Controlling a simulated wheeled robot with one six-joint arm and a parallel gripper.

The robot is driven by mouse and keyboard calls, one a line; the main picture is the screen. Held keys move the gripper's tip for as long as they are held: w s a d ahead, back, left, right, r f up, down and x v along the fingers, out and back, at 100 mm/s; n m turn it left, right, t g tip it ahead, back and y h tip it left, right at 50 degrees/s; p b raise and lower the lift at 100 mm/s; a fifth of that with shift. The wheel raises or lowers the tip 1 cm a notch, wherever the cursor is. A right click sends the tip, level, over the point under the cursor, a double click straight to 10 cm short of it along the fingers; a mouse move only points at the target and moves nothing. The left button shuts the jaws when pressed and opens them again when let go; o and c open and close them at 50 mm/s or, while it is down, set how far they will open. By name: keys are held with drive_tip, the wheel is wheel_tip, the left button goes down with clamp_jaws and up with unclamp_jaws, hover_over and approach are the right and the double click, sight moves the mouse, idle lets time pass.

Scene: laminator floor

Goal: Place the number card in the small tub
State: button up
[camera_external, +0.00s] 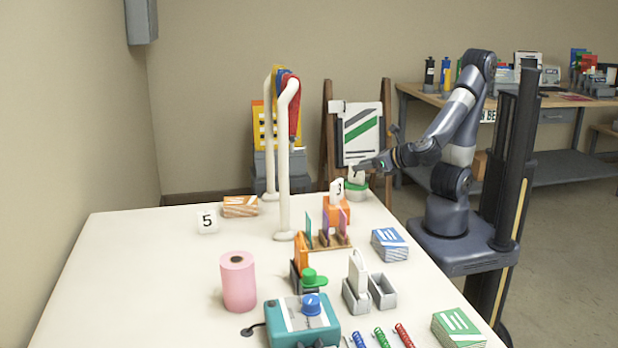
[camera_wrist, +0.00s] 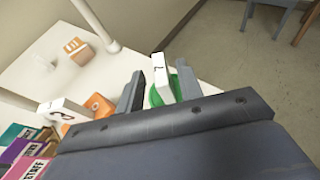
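A white number card (camera_wrist: 161,75) stands upright between the fingers of my gripper (camera_wrist: 158,91) in the wrist view, with a visible gap on each side. My gripper also shows in the external view (camera_external: 366,166), at the far right of the table. Below the card is a small green round tub (camera_wrist: 185,86), partly hidden by my gripper; it also shows in the external view (camera_external: 361,185). I cannot tell whether the card touches it. Another card marked 3 (camera_external: 338,188) stands at an orange tub (camera_external: 336,212). A card marked 5 (camera_external: 207,220) stands at the left.
A white post frame (camera_external: 284,180) rises left of my gripper. A rack with coloured cards (camera_external: 329,242) stands nearer. A pink roll (camera_external: 238,281), a teal device (camera_external: 300,325) and grey holders (camera_external: 382,291) occupy the front. The table's left side is mostly clear.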

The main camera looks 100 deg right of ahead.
drive_tip(key=v, duration=0.9)
idle(0.3)
drive_tip(key=shift+s+a+r, duration=0.1)
drive_tip(key=shift+o, duration=0.3)
